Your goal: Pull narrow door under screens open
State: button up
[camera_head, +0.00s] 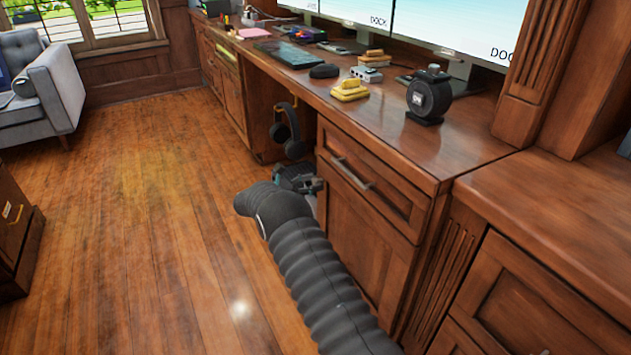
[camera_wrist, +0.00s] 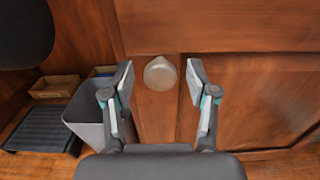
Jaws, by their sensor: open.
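The narrow wooden door (camera_head: 358,238) is below a drawer with a bar handle (camera_head: 352,173), under the desk top that carries the screens. It looks shut. In the wrist view the door (camera_wrist: 245,100) shows close up with a round metal knob (camera_wrist: 161,73) near its upper left corner. My gripper (camera_wrist: 160,78) is open, with one finger on each side of the knob and a gap on both sides. I cannot tell how deep the fingertips reach. In the head view my gripper (camera_head: 298,178) is partly hidden behind my arm, beside the door's left edge.
Black headphones (camera_head: 287,130) hang left of the door. A grey bin (camera_wrist: 85,112), a small wooden box (camera_wrist: 54,87) and a dark slatted footrest (camera_wrist: 45,128) stand in the knee space. Wooden floor (camera_head: 130,220) is clear to the left. A grey armchair (camera_head: 50,90) is farther back.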

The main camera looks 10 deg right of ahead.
jog(key=shift+w+d, duration=0.2)
jog(key=shift+d, duration=0.45)
grip_shut()
jog(key=shift+a, duration=0.1)
